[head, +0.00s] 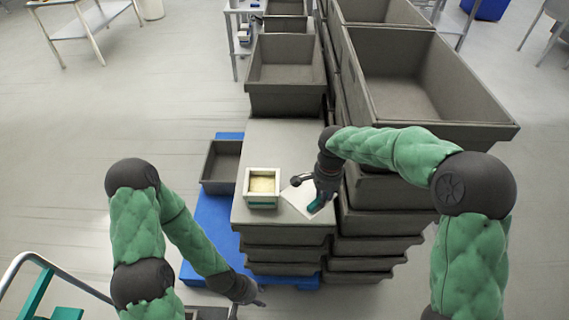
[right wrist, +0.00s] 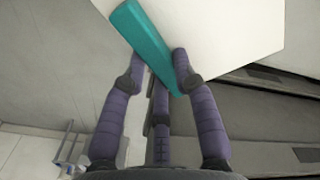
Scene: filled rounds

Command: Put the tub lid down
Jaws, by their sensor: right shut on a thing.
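The tub lid (head: 298,199) is a pale flat panel with a teal bar, over the grey stack top just right of the tub. In the right wrist view the lid (right wrist: 235,35) is white and its teal bar (right wrist: 150,42) runs between my fingers. My right gripper (head: 319,200) is shut on the teal bar. I cannot tell whether the lid touches the surface. The tub (head: 262,202) is a small pale and teal box, open on top, with a yellowish filling. My left gripper (head: 258,299) hangs low at the bottom; its finger opening is unclear.
The grey stack top (head: 285,145) is bare behind the tub. An open grey crate (head: 287,98) stands at its back, and taller crates (head: 480,118) rise on the right. A blue pallet (head: 207,216) and low crate lie left. A cart rail is at bottom left.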

